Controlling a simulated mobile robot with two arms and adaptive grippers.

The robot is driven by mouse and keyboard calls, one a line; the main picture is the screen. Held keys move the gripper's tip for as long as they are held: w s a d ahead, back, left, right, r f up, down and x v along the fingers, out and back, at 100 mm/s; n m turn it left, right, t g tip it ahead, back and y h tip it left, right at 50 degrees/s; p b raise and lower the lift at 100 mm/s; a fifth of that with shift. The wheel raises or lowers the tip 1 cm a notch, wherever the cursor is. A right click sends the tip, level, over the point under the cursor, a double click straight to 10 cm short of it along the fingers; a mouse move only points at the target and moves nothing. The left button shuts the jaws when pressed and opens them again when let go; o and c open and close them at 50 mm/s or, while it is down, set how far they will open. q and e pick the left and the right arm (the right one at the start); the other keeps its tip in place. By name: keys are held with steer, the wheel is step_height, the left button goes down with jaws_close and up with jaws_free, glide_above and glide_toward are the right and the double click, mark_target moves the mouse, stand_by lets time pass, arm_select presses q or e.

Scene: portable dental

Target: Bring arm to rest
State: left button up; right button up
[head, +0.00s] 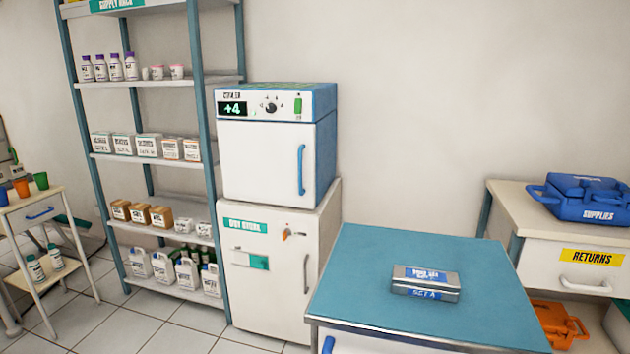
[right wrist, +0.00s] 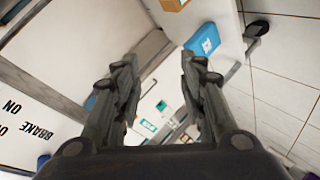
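My right gripper (right wrist: 160,62) shows in the right wrist view with its two dark fingers spread apart. Nothing is between the fingertips, so it is open and empty. It does not touch anything that I can see. Neither arm and neither gripper shows in the head view, so my left gripper is out of sight. A closed metal box (head: 426,284) with blue labels, one reading SET A, lies on the blue-topped cabinet (head: 375,265) in the head view.
A supply rack (head: 205,130) stands left of a small cooler (head: 262,160) on a white cabinet (head: 262,280). A blue supplies case (head: 585,198) sits on the returns counter (head: 505,200) at right. A small cart (head: 35,215) stands far left. Floor (head: 130,325) is bare in front of the rack.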

steer(key=s+a+f+m+g, duration=0.3)
steer(key=s+f+m+g, duration=0.2)
steer(key=s+f, duration=0.4)
steer(key=s+a+f+m+g, duration=0.3)
steer(key=s+f+m+g, duration=0.15)
steer(key=s+f, duration=0.45)
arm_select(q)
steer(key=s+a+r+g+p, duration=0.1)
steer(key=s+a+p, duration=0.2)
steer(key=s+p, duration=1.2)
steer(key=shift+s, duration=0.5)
arm_select(e)
steer(key=s+d+r+g, duration=0.1)
steer(key=s+d+g, duration=0.1)
steer(key=s, duration=1.4)
steer(key=shift+s+d+h, duration=0.2)
steer(key=shift+d+h, duration=0.1)
steer(key=shift+d, duration=0.1)
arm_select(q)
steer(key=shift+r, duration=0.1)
arm_select(e)
steer(key=shift+r+n, duration=0.1)
steer(key=shift+n, duration=0.15)
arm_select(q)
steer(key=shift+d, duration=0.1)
